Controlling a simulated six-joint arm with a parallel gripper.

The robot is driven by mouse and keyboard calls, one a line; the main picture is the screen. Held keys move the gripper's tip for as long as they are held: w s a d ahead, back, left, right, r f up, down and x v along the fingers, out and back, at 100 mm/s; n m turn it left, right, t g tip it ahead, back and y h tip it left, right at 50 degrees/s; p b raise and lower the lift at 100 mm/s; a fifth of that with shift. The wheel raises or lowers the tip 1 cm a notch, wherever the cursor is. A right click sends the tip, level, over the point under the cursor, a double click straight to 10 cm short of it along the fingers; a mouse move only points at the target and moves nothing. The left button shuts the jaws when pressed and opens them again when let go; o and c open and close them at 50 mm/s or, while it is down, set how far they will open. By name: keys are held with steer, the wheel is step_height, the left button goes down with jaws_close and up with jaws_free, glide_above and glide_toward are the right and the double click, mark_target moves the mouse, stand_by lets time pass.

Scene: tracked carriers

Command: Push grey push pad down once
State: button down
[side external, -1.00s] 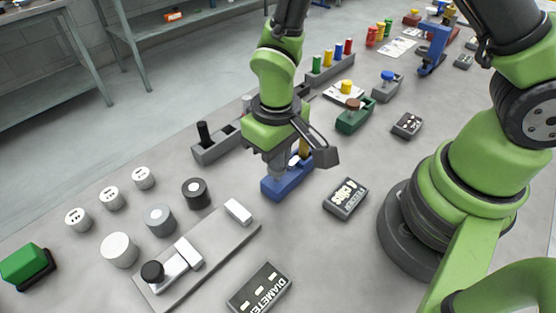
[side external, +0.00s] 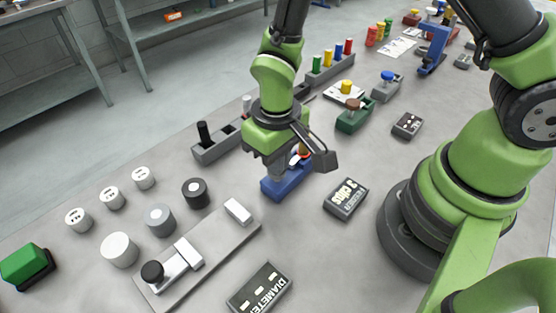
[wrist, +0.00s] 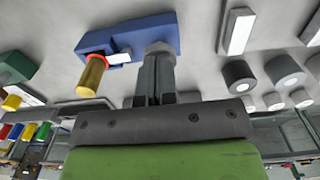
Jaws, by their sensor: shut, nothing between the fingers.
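The grey push pad (wrist: 160,47) is a short round grey piece at one end of a blue block (wrist: 125,38). In the side view the blue block (side external: 290,186) lies on the table below my gripper (side external: 277,172). My gripper (wrist: 157,66) is shut and empty, its fingers pointing down with their tips at the pad. They look to be on it, but I cannot tell how far the pad is pressed. A gold cylinder (wrist: 92,76) with a red and white piece (wrist: 118,58) at its base stands on the same block, beside my fingers.
A black label block (side external: 346,198) lies right of the blue block. A grey slide fixture (side external: 222,240) and several round weights stand to the left. A grey tray (side external: 216,149) with a black peg is behind. A green-based button unit (side external: 354,117) stands at the back right.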

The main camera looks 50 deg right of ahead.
steer(key=shift+r, duration=2.7)
steer(key=shift+r, duration=0.25)
steer(key=s+d+r+m+t+y, duration=0.1)
steer(key=d+r+t, duration=0.1)
steer(key=r, duration=0.4)
steer(key=s+d+r+m+t, duration=0.1)
steer(key=s+d+r, duration=0.15)
steer(key=r, duration=0.45)
steer(key=s+d+r+m+t+y, duration=0.1)
steer(key=s+d+r+m+t, duration=0.1)
steer(key=s+r, duration=0.4)
steer(key=shift+s+d+r+t, duration=0.15)
steer(key=shift+s+d+t, duration=0.5)
steer(key=shift+s+t, duration=0.35)
